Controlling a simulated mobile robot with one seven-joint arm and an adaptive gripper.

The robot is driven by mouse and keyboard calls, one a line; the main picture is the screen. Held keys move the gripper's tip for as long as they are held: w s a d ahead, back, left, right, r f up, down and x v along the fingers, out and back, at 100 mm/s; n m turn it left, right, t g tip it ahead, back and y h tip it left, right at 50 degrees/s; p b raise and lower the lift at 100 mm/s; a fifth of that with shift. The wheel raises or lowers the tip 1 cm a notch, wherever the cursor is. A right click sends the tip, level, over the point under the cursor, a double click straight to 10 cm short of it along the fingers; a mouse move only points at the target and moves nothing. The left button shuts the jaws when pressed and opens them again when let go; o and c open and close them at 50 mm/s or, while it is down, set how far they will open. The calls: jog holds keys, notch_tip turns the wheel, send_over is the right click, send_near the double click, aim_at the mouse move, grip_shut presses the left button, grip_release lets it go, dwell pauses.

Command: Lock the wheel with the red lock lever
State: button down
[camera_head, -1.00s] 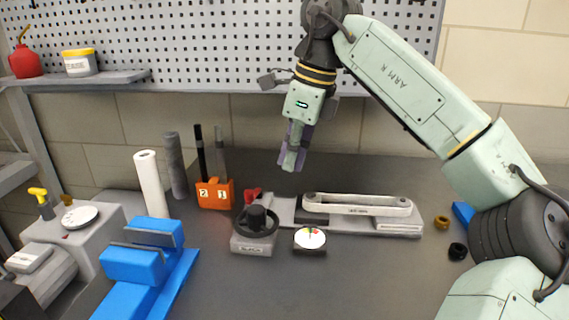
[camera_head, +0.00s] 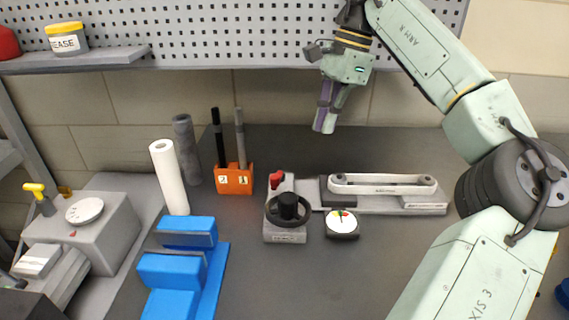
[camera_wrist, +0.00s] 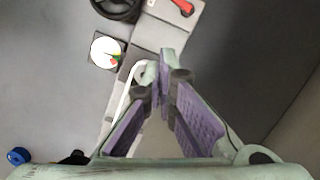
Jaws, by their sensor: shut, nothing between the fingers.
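The black handwheel (camera_head: 287,207) sits on a grey block at the near left end of the tray conveyor. It also shows at the top of the wrist view (camera_wrist: 116,8). The red lock lever (camera_head: 276,179) is just behind the wheel, and in the wrist view it shows as a red bar (camera_wrist: 183,6) at the top edge. My gripper (camera_head: 324,130) hangs in the air above and behind the conveyor, right of the lever and apart from it. Its purple-padded fingers are shut and empty; their tips show close together in the wrist view (camera_wrist: 166,62).
A round white dial (camera_head: 342,223) stands right of the wheel. The conveyor belt loop (camera_head: 383,184) runs right. An orange holder (camera_head: 233,179) with two upright tools, a white roll (camera_head: 170,177) and a blue vise (camera_head: 184,267) stand left. The front bench is clear.

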aim_at(278, 178)
jog(key=shift+f, duration=0.1)
jog(key=x, duration=1)
jog(key=shift+s, duration=0.1)
jog(key=shift+s+a+r+p, duration=0.1)
jog(key=shift+s+a+p, duration=0.15)
jog(key=shift+a+p, duration=0.25)
jog(key=shift+s+a+r+p, duration=0.1)
jog(key=shift+s+a+p, duration=0.15)
jog(key=shift+a, duration=0.5)
jog(key=shift+s+a+f, duration=0.1)
jog(key=shift+s+a, duration=0.1)
jog(key=shift+a, duration=0.4)
jog(key=shift+a, duration=0.1)
